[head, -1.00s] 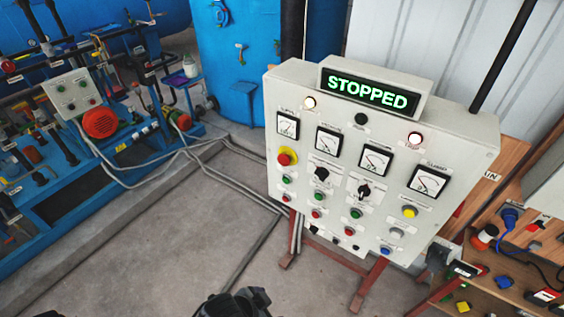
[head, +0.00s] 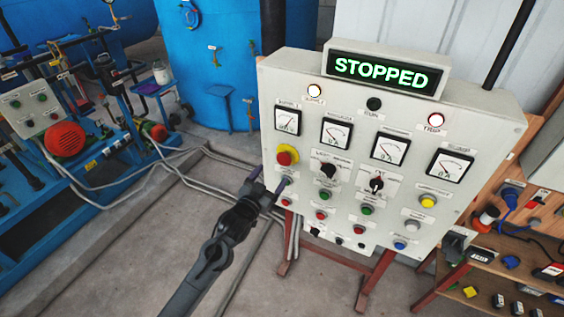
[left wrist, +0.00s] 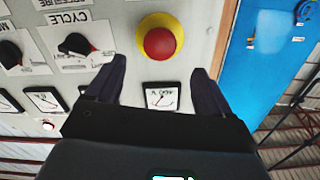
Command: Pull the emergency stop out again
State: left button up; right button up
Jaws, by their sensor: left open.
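The emergency stop is a red mushroom button on a yellow collar (head: 286,155), at the left side of the control panel (head: 450,204) in the head view. In the left wrist view the red button (left wrist: 160,43) lies just beyond the fingertips, roughly centred between them. My left gripper (head: 267,177) is open and empty, in front of the panel, slightly below and left of the button; it also shows in the left wrist view (left wrist: 160,68). The panel display (head: 386,73) reads STOPPED. My right gripper is not in view.
Black selector knobs (head: 328,170), small push buttons and several gauges (head: 335,133) crowd the panel beside the stop. The panel stands on a red frame (head: 373,283). A wooden shelf with loose parts (head: 512,262) is at the lower right.

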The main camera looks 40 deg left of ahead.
aim_at(283, 161)
pick_arm(q)
jog(key=p+x, duration=0.1)
jog(key=x, duration=0.8)
jog(key=shift+p, duration=0.35)
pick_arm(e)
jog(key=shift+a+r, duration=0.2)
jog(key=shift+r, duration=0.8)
pick_arm(q)
jog(key=shift+c, duration=0.3)
jog(key=c, duration=1.4)
jog(key=shift+r, duration=0.15)
jog(key=shift+s+d, duration=0.1)
jog(key=shift+s, duration=0.35)
jog(key=shift+s+d, duration=0.1)
jog(key=shift+s, duration=0.15)
jog(key=shift+c, duration=0.2)
jog(key=shift+w, duration=0.1)
jog(key=o, duration=1.5)
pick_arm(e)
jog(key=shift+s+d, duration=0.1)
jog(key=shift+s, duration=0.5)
